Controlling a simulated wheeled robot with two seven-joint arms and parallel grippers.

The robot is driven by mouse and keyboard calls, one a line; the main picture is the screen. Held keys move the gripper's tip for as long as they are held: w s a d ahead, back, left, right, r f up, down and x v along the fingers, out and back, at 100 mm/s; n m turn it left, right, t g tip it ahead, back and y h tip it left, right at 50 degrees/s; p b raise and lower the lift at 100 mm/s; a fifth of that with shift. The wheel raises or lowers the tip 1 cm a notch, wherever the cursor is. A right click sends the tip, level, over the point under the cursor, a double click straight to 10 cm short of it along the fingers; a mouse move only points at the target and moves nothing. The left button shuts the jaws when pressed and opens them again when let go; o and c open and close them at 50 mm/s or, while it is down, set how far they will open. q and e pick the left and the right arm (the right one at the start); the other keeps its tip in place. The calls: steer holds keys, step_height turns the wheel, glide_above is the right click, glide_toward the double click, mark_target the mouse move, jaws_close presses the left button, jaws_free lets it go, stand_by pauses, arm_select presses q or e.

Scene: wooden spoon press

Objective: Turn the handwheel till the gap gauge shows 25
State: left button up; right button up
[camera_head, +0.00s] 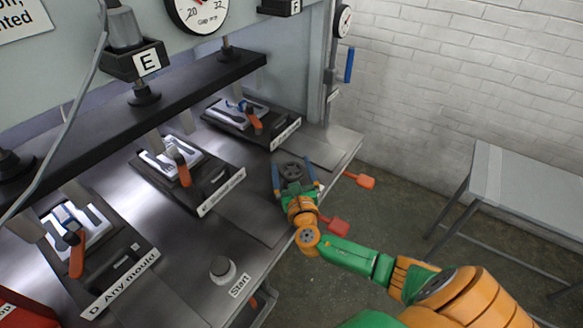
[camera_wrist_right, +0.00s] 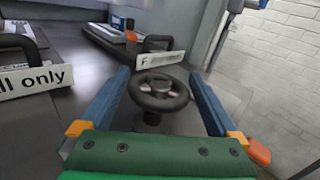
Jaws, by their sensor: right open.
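The handwheel (camera_head: 291,169) is a small dark wheel on the press table, near its right front edge. In the right wrist view the handwheel (camera_wrist_right: 159,91) stands on a short post, between and beyond my blue fingers. My right gripper (camera_head: 295,184) is open, its fingers spread to either side of the wheel; I cannot tell whether they touch it. The gap gauge (camera_head: 200,12) is a white dial at the top, cut off by the picture edge. Its marks 20 and 32 show, but its needle cannot be read. My left gripper is not in view.
Mould stations with orange handles (camera_head: 183,168) line the table under a dark press beam (camera_head: 150,105). A Start button (camera_head: 222,268) sits at the front. Orange paddles (camera_head: 335,226) stick out past the table edge. A grey side table (camera_head: 520,185) stands at right, with bare floor between.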

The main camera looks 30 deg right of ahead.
steer(key=c, duration=1.1)
steer(key=n+y+b, duration=0.1)
steer(key=y+b, duration=0.1)
steer(key=n+t+y+b, duration=0.1)
steer(key=n+y+b, duration=0.1)
steer(key=y, duration=0.1)
steer(key=n+y+b, duration=0.2)
steer(key=shift+a+f+y+b, duration=0.2)
steer(key=shift+f+y+b, duration=0.1)
steer(key=shift+f+b, duration=0.1)
steer(key=shift+r+n+y, duration=0.3)
steer(key=shift+n+y, duration=0.1)
steer(key=shift+y, duration=0.1)
steer(key=shift+a+r, duration=0.1)
steer(key=shift+r, duration=0.05)
steer(key=o, duration=1.1)
